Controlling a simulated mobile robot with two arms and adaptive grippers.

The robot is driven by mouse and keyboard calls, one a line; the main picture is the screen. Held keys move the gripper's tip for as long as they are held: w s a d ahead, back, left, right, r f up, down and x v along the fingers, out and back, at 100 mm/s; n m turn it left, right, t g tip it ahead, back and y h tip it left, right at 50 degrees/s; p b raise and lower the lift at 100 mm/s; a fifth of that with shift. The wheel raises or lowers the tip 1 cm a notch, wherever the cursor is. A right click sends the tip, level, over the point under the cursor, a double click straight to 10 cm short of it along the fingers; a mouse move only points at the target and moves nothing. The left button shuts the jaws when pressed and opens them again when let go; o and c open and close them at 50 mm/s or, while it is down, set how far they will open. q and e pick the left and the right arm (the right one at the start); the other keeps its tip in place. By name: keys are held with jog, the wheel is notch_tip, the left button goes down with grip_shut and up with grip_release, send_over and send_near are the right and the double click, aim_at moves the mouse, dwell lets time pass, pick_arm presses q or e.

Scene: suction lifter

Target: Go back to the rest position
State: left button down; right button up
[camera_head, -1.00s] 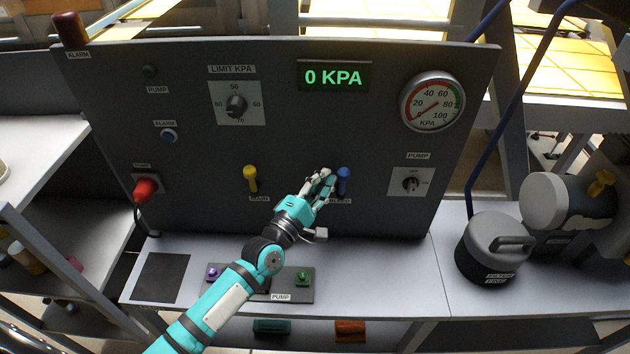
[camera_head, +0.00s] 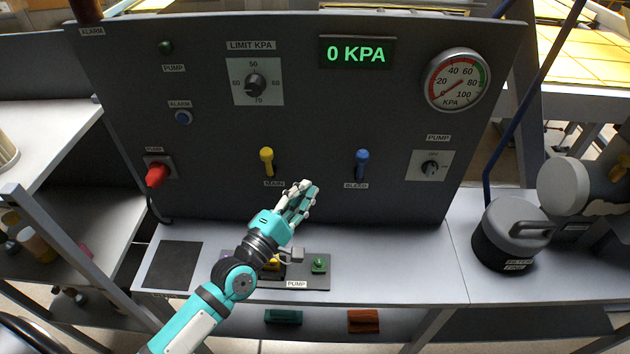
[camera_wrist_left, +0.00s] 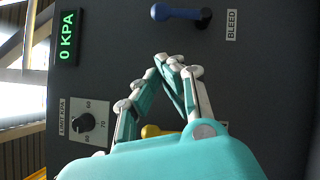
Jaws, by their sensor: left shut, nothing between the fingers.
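My left gripper (camera_head: 304,190) is shut and empty in the head view, in front of the dark panel. It is below and between the yellow MAIN lever (camera_head: 267,160) and the blue BLEED lever (camera_head: 361,163), apart from the blue one. In the left wrist view the closed fingertips (camera_wrist_left: 166,62) point toward the panel, with the blue lever (camera_wrist_left: 180,13) beyond them and the yellow lever (camera_wrist_left: 152,131) partly hidden behind the fingers. My right gripper is in neither view.
The display (camera_head: 357,53) reads 0 KPA above the panel's levers. A red plug (camera_head: 157,174) sits at the left. The pump button plate (camera_head: 310,270) lies below my left arm. A filter canister (camera_head: 508,233) stands on the right bench. Bench space right of the plate is clear.

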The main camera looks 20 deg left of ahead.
pick_arm(q)
jog(key=s+d+f+m+g, duration=0.5)
jog(key=s+f+m+g, duration=0.3)
jog(key=s+f+m, duration=0.4)
jog(key=s+a+f+m+g+y, duration=0.2)
jog(key=s+a+m+g+y, duration=0.15)
jog(key=s, duration=0.35)
jog(key=s+a+f+m+g+y, duration=0.2)
jog(key=s+a+m+g, duration=0.2)
jog(key=s, duration=0.2)
notch_tip(320, 180, down, 27)
jog(key=s+g+b, duration=0.2)
jog(key=s+a+f, duration=0.3)
jog(key=s+f, duration=1.4)
jog(key=shift+f+m+g, duration=0.3)
jog(key=shift+m+g, duration=0.05)
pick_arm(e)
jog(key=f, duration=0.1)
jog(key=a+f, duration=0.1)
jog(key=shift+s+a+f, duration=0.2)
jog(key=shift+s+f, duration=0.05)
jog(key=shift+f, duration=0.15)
pick_arm(q)
jog(key=shift+a, duration=0.1)
